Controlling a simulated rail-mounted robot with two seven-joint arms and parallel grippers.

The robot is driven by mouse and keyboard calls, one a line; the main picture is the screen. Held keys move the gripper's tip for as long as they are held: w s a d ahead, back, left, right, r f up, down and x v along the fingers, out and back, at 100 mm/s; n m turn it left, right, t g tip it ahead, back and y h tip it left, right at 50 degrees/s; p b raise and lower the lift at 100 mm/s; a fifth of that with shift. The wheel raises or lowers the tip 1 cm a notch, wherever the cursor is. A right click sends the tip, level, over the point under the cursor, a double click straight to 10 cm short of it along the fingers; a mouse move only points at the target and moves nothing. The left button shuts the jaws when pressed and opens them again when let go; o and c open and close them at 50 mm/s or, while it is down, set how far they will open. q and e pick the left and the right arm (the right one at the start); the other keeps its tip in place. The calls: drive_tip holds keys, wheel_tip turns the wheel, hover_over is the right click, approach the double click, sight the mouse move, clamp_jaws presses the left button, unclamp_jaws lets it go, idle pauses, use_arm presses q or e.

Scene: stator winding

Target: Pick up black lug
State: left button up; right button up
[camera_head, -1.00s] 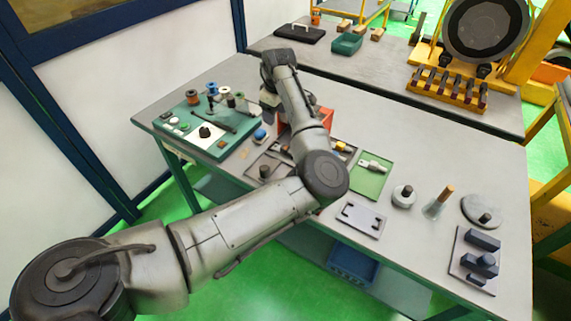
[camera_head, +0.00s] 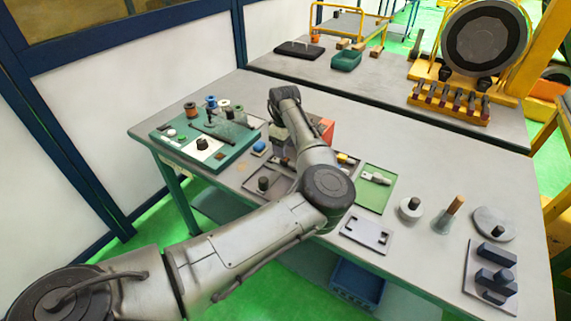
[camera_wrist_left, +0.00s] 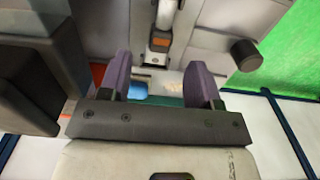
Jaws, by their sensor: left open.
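My left gripper shows in the left wrist view (camera_wrist_left: 160,84), its two purple fingers apart and nothing between them. In the head view its wrist hangs over the workbench between the green board and the red box; my forearm partly hides it. A lug-like part with an orange-brown band (camera_wrist_left: 161,42) lies on a grey tray, beyond the fingers. In the head view a small dark brown part (camera_head: 284,162) shows on the grey tray (camera_head: 245,184), left of my forearm. I cannot tell for sure which part is the black lug. My right gripper is out of view.
A black cylinder (camera_head: 263,183) stands on the grey tray. The green board (camera_head: 165,140) carries spools. A green tray (camera_head: 372,202) holds a silver lug.

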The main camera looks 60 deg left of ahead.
sight(286, 159)
use_arm(q)
drive_tip(key=shift+d+f+b, duration=0.15)
drive_tip(key=shift+f+b, duration=0.9)
drive_tip(key=shift+f, duration=1.55)
drive_tip(key=c, duration=0.9)
drive_tip(key=shift+r, duration=0.15)
drive_tip(key=shift+c, duration=0.2)
wheel_tip(286, 159, up, 4)
drive_tip(key=shift+f+p, duration=0.1)
drive_tip(key=shift+p, duration=0.8)
drive_tip(key=w+d+r+p, duration=0.2)
drive_tip(key=w+d+r, duration=0.2)
drive_tip(key=d+r, duration=0.3)
drive_tip(key=shift+d+p, duration=0.4)
drive_tip(key=shift+d, duration=1.6)
